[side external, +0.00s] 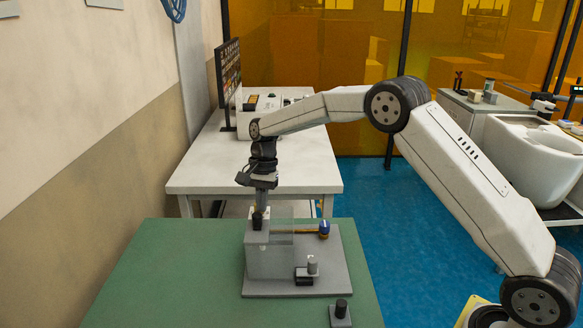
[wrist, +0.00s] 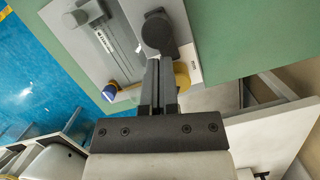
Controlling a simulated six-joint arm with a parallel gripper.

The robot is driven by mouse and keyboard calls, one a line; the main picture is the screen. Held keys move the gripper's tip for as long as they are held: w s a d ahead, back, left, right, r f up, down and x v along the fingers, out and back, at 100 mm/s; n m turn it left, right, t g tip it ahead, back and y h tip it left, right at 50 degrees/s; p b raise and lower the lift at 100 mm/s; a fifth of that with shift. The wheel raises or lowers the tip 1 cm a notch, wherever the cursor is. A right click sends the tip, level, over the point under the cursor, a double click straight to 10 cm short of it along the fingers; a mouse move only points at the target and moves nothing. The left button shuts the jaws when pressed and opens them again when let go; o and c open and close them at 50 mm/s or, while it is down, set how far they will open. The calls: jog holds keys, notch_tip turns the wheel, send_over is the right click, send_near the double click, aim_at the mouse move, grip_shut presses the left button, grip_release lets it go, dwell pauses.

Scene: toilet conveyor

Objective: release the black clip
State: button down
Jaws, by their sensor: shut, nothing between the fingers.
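A small dark upright piece (side external: 257,222), which looks like the black clip, stands on top of the grey block (side external: 270,260). In the wrist view a dark rounded piece (wrist: 157,31), probably the same one, lies just beyond my fingertips. My gripper (side external: 262,206) points down right over the block. In the wrist view my gripper (wrist: 160,65) has its two fingers together with nothing between them. I cannot tell whether the fingertips touch the dark piece. A blue-capped part with yellow (side external: 324,229) lies to the right of the block and also shows in the wrist view (wrist: 110,92).
The block stands on a grey plate (side external: 345,262) on a green table (side external: 150,275). A small grey cylinder (side external: 312,265) and a black knob (side external: 341,309) stand near its front. A white table (side external: 300,165) is behind, and a white toilet (side external: 525,150) is far right. The green surface at left is clear.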

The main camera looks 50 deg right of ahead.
aim_at(260, 214)
jog(key=shift+s+a+f, duration=0.1)
jog(key=shift+f, duration=0.35)
jog(key=shift+s+a, duration=0.95)
jog(key=shift+a, duration=0.1)
jog(key=v, duration=1)
jog(key=shift+s, duration=0.1)
dwell(0.3)
